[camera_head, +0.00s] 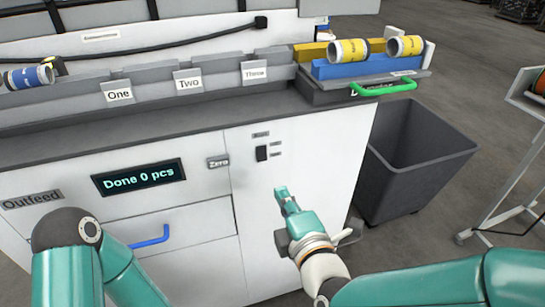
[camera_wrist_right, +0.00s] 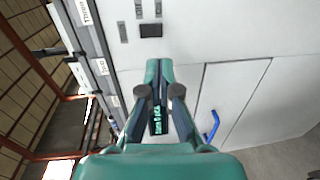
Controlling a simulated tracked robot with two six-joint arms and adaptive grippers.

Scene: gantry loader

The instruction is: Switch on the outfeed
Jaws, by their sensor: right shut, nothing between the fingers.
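A small black rocker switch (camera_head: 262,153) sits on the white cabinet front, with tiny labels above and beside it that I cannot read. It also shows in the right wrist view (camera_wrist_right: 151,30), just beyond the fingertips. My right gripper (camera_head: 281,191) is shut and empty, below and slightly right of the switch, apart from it in the picture. Its closed teal fingers (camera_wrist_right: 159,66) point toward the panel. The "Outfeed" label (camera_head: 32,200) is at the lower left of the cabinet. The display (camera_head: 138,177) reads "Done 0 pcs". My left arm shows at the lower left; its gripper is out of view.
A "Zero" button or label (camera_head: 218,162) is left of the switch. A blue drawer handle (camera_head: 150,238) sticks out below the display. A green handle (camera_head: 383,89) juts from the upper right. A grey bin (camera_head: 420,155) stands right of the cabinet.

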